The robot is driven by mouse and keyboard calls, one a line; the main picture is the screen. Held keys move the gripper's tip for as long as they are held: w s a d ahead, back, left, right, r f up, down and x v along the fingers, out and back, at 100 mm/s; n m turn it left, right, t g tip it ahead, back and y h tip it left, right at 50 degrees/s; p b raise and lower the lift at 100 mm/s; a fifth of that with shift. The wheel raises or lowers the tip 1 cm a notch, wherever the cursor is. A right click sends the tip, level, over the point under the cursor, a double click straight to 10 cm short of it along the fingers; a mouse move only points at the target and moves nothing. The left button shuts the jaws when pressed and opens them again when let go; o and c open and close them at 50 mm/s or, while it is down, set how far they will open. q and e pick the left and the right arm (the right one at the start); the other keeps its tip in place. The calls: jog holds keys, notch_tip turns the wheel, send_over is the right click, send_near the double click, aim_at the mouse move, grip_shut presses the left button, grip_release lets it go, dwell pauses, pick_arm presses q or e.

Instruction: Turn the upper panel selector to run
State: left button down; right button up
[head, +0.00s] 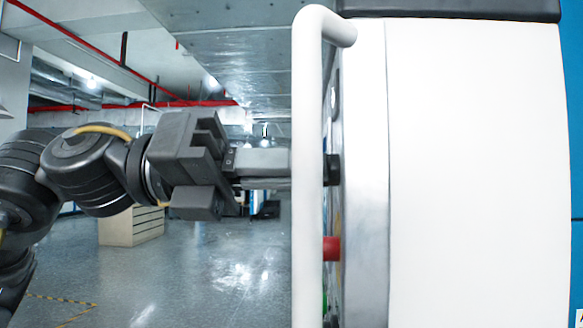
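The panel (337,205) is seen almost edge-on, on the left side of a white machine cabinet. A black selector knob (334,169) sticks out from it to the left, above a red button (332,248). My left gripper (282,170) reaches in from the left at the knob's height, its fingers pointing at the knob. The fingertips pass behind a white vertical handle bar, which hides them. I cannot tell whether they touch the knob or how far apart they are. The knob's setting and any labels cannot be read from this angle. My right gripper is out of view.
The white handle bar (307,120) runs vertically in front of the panel. A green button (325,300) shows partly below the red one. The large white cabinet (470,170) fills the right side. The floor (200,275) behind my arm is open, with a beige box (130,226) farther back.

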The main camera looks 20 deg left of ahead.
pick_arm(q)
jog(key=shift+f+m+b, duration=0.1)
jog(key=shift+m+b, duration=1.25)
jog(key=shift+m, duration=4.55)
jog(key=c, duration=1.5)
grip_release()
